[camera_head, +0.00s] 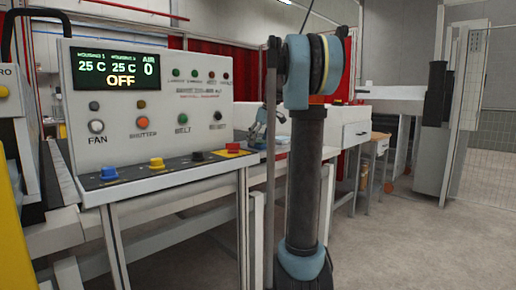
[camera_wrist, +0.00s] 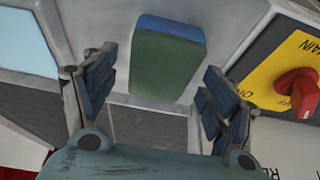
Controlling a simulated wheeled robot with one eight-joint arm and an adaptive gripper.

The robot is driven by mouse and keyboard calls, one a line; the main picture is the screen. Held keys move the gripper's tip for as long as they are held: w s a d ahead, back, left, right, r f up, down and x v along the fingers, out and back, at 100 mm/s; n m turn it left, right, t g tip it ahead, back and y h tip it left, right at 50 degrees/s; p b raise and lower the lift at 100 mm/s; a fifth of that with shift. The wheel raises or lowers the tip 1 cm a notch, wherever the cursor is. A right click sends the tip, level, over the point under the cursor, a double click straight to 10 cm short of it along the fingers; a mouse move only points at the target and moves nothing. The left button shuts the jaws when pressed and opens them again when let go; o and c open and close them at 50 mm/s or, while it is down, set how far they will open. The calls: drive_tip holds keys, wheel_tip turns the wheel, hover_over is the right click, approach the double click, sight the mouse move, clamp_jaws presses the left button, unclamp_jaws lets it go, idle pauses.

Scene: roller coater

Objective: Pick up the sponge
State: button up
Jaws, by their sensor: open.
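The sponge (camera_wrist: 168,62) is a block with a blue top and a green side, in the upper middle of the wrist view. It rests against a pale grey surface. My gripper (camera_wrist: 160,68) is open, with one dark blue finger to the left of the sponge and the other to its lower right. The sponge shows in the gap between the fingers, with space on both sides. I cannot tell how far it is beyond the fingertips. I cannot make out the sponge in the head view.
A red rotary switch (camera_wrist: 298,90) on a yellow plate (camera_wrist: 270,75) is right of the sponge in the wrist view. In the head view, a control panel (camera_head: 150,100) with buttons and an "OFF" display stands at left. Open floor (camera_head: 425,240) lies at right.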

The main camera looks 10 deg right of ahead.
drive_tip(key=shift+f, duration=0.25)
idle(0.4)
drive_tip(key=c, duration=0.8)
